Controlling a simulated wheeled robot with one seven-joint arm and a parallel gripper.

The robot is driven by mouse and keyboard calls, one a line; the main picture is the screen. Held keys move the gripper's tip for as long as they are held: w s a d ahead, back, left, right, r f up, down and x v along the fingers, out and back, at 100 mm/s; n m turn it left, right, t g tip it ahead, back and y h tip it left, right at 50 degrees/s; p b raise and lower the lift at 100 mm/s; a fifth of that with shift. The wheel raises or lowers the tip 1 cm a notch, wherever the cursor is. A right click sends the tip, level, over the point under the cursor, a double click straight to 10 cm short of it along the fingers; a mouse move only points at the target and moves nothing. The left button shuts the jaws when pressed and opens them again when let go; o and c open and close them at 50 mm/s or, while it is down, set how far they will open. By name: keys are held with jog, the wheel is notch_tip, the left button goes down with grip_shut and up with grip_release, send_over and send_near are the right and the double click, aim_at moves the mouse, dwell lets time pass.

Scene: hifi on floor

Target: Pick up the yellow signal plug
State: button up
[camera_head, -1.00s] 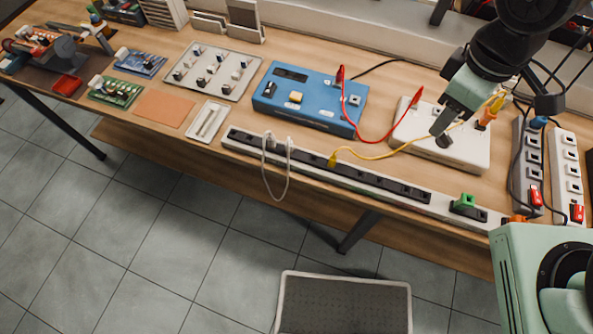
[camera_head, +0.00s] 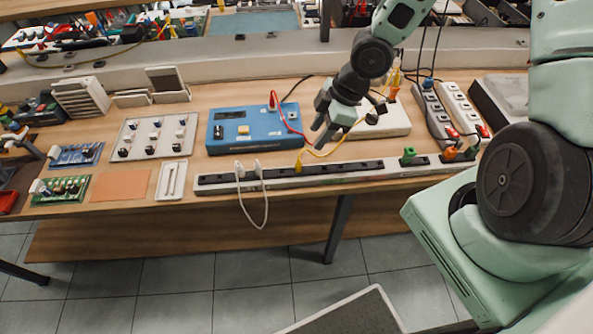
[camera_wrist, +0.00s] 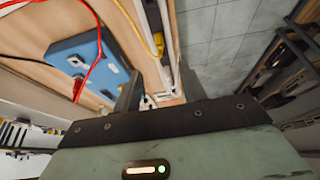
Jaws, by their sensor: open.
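The yellow signal plug (camera_head: 298,165) stands in the long white socket strip (camera_head: 432,168) along the bench front in the head view. Its yellow cable (camera_head: 322,154) runs right toward the white box. In the wrist view a yellow piece (camera_wrist: 158,44) at the cable's end shows beyond the fingers; I cannot tell for sure that it is the plug. My gripper (camera_head: 321,133) is open and empty. It hangs above the bench, up and right of the plug, apart from it. It also shows in the wrist view (camera_wrist: 160,92).
A blue box (camera_head: 232,143) with a red cable (camera_head: 288,122) stands behind the strip. The white box (camera_head: 396,122) stands behind my gripper. White plugs with a looping cord (camera_head: 266,208) and a green plug (camera_head: 408,155) sit in the strip. Power strips (camera_head: 440,118) stand at right.

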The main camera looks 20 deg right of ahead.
aim_at(298, 162)
jog(key=b+x, duration=0.2)
jog(key=x, duration=0.5)
jog(key=shift+x, duration=2.75)
grip_shut()
